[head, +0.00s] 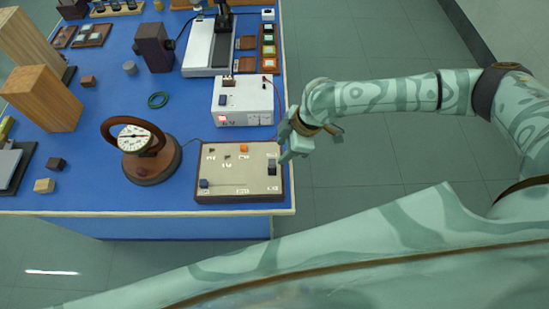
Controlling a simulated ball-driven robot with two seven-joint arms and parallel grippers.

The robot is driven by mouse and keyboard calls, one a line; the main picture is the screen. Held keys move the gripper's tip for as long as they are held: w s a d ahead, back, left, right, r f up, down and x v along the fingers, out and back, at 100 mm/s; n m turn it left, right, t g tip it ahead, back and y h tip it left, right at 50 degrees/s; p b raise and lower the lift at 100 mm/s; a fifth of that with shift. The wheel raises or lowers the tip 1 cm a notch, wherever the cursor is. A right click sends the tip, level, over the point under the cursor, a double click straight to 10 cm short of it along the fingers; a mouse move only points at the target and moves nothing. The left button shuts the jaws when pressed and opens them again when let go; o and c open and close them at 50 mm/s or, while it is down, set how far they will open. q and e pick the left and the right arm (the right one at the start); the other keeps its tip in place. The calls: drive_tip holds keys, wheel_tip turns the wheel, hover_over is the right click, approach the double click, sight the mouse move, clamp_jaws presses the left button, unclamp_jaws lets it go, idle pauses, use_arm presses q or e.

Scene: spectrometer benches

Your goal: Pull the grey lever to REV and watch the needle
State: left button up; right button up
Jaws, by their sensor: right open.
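A beige control panel (236,192) lies at the front right of the blue bench, with several small controls on it. A dark grey upright handle (272,167) near its right edge may be the grey lever; the labels are too small to read. A round dial (135,139) with a white face and a needle stands in a brown mount left of the panel. The needle's exact reading is not legible. My right gripper (284,142) is open and empty at the panel's right edge, just above and to the right of the dark handle. My left gripper is out of view.
A white meter box (243,102) stands behind the panel. Wooden blocks (45,98) stand at the left. The floor right of the bench is clear.

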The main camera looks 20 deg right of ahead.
sight(272, 161)
drive_tip(key=b+x, duration=0.1)
drive_tip(key=x, duration=0.5)
drive_tip(key=shift+a+f, duration=0.15)
drive_tip(key=shift+a, duration=0.05)
clamp_jaws()
